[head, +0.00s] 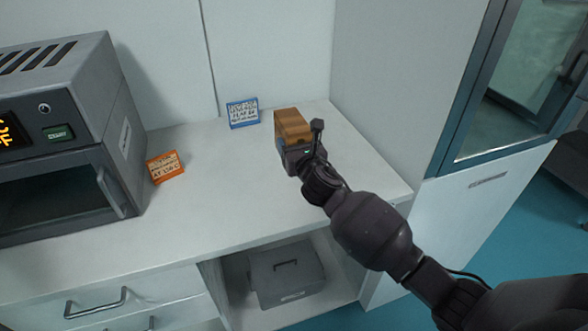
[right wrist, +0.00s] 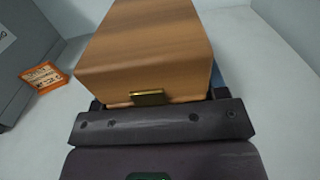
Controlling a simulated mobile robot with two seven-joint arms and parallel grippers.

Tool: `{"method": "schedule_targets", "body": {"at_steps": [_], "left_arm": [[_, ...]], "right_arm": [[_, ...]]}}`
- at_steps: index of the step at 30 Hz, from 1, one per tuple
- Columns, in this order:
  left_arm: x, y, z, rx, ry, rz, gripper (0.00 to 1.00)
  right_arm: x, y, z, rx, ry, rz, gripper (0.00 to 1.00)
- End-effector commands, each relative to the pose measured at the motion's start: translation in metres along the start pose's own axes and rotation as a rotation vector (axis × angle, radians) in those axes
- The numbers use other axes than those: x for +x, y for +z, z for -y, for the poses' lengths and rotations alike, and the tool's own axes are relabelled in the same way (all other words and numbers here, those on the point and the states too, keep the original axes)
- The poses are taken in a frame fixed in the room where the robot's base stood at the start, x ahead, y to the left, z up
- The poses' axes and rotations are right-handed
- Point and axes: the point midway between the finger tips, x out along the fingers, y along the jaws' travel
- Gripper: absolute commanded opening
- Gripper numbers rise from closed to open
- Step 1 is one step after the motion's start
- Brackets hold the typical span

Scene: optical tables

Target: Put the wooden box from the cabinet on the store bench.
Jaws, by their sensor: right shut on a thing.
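The wooden box (head: 291,125) is light brown and sits between the fingers of my right gripper (head: 303,148), over the right part of the white bench top (head: 225,200). In the right wrist view the box (right wrist: 150,45) fills the upper middle, with a small brass clasp on its near face. My right gripper (right wrist: 158,110) is shut on it. Whether the box touches the bench top is hard to tell. My left gripper is in neither view.
A grey oven-like device (head: 120,150) stands at the left. An orange label card (head: 165,166) and a blue label card (head: 243,112) stand on the bench. A grey case (head: 286,275) lies on the shelf below. A glass-door cabinet (head: 520,85) is at the right. The bench middle is clear.

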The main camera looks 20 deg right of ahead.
Motion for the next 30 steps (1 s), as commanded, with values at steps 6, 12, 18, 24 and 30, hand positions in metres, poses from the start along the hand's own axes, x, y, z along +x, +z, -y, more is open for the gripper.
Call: {"method": "schedule_targets", "body": {"at_steps": [6, 12, 18, 24, 30], "left_arm": [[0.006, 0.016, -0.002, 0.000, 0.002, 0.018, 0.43], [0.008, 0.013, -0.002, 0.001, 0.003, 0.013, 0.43], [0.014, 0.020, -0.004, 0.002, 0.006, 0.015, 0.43], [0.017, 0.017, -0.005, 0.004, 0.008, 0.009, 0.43], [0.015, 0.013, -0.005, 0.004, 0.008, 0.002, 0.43]], "right_arm": [[0.000, -0.030, 0.000, 0.002, 0.000, 0.001, 0.26], [0.000, -0.038, 0.000, 0.001, 0.001, 0.003, 0.26], [0.000, -0.068, 0.000, 0.004, 0.000, -0.003, 0.26], [0.000, -0.075, 0.000, 0.000, 0.001, 0.002, 0.26], [0.000, -0.074, 0.000, 0.000, 0.001, 0.004, 0.26]]}}
